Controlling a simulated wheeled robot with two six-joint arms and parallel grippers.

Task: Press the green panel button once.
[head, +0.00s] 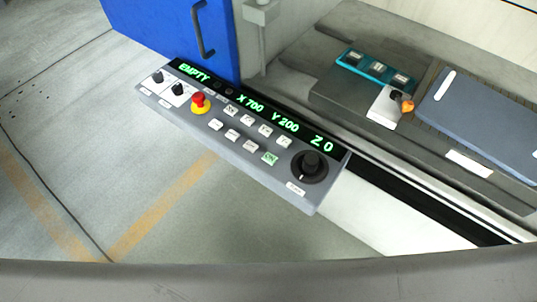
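The control panel (225,150) is a grey slanted box in the middle of the head view. The green panel button (269,158) sits near its lower right, at the end of a row of pale buttons and left of a large black knob (311,166). Neither of my grippers shows in the head view, and nothing covers the green button.
A red emergency stop (199,101) on a yellow base and two small black knobs are on the panel's left. A blue door (170,35) with a dark handle stands behind. A machine bed with a teal block (375,67) and a dark plate (485,115) lies right. Floor at left is clear.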

